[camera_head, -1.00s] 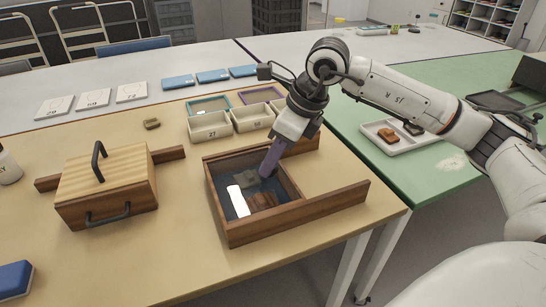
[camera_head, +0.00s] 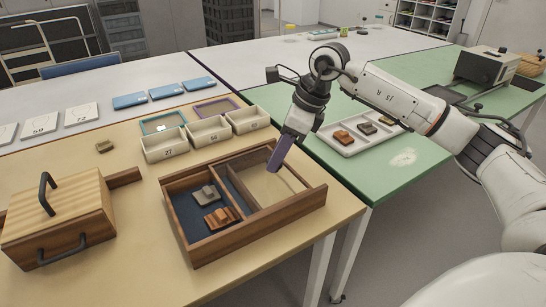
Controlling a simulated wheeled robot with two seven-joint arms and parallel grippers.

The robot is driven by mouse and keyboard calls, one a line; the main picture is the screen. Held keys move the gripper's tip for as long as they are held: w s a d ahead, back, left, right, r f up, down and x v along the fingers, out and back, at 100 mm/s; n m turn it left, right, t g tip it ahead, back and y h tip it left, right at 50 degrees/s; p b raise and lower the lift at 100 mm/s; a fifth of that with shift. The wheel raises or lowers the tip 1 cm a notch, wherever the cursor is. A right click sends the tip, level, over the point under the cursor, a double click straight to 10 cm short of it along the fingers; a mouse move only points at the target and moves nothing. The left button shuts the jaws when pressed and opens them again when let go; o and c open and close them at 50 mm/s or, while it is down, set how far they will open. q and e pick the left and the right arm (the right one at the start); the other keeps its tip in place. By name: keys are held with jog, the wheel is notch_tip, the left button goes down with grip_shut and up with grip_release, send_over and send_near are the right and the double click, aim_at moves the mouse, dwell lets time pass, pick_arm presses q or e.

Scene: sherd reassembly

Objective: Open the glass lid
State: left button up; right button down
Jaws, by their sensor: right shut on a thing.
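The low wooden box (camera_head: 173,218) stands on the tan table, with a blue-lined compartment at its left. The compartment looks uncovered; a grey sherd (camera_head: 206,194) and a brown sherd (camera_head: 221,218) lie in it. The clear glass lid (camera_head: 262,188) appears slid to the right, over the open rail frame, with the table showing through. My right gripper (camera_head: 275,165) points down at the lid's far right part, its purple fingers shut on the lid; the exact grip spot is hard to make out. My left gripper is not in view.
A wooden box with black handles (camera_head: 60,225) stands at the left. Several open trays (camera_head: 165,145) lie behind the low box. A white tray with sherds (camera_head: 345,148) is on the green table (camera_head: 400,175). The table's front right edge is close to the rails.

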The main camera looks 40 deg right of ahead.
jog(key=shift+d, duration=0.1)
jog(key=c, duration=1.4)
grip_release()
jog(key=shift+o, duration=0.2)
jog(key=shift+r, duration=0.1)
jog(key=p+v, duration=0.1)
jog(key=v, duration=0.9)
